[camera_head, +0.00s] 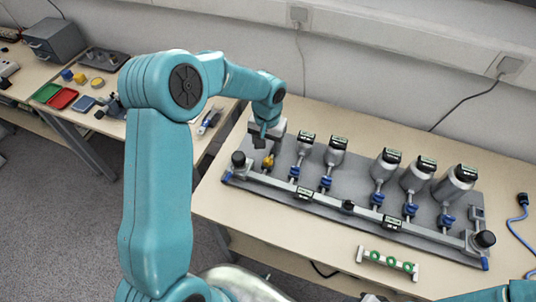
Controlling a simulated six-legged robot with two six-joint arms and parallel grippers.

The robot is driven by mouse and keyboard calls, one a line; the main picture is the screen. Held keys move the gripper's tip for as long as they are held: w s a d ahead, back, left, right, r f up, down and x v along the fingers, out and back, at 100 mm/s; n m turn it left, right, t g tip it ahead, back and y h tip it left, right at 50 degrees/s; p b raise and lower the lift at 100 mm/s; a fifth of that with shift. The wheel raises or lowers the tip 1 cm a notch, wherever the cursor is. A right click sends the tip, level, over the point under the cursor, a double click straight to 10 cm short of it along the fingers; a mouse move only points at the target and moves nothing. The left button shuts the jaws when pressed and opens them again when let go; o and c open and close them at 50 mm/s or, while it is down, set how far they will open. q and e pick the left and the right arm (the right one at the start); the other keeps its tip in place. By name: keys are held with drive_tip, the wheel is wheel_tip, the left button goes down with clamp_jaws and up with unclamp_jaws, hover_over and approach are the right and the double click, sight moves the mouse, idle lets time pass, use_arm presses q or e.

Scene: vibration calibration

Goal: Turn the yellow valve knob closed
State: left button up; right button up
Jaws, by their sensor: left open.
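The yellow valve knob (268,162) is small and sits at the left end of a grey rig plate (330,205). My left gripper (263,140) is just above and behind the knob in the picture, pointing down. It is open, and a small gap seems to separate it from the knob; contact cannot be made out. The gripper hides most of the unit behind the knob. My right arm (490,294) shows only at the bottom right edge, and its jaws cannot be made out.
Several grey cylinders with blue knobs (377,198) stand along the plate. A grey bar (349,206) with black end knobs crosses the plate's front. A white strip with green discs (388,263) lies in front. A blue cable (521,220) lies at right.

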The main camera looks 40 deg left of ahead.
sight(268, 159)
use_arm(q)
wheel_tip(268, 159, down, 6)
drive_tip(key=shift+f, duration=0.2)
drive_tip(key=shift+d, duration=0.1)
drive_tip(key=c, duration=1)
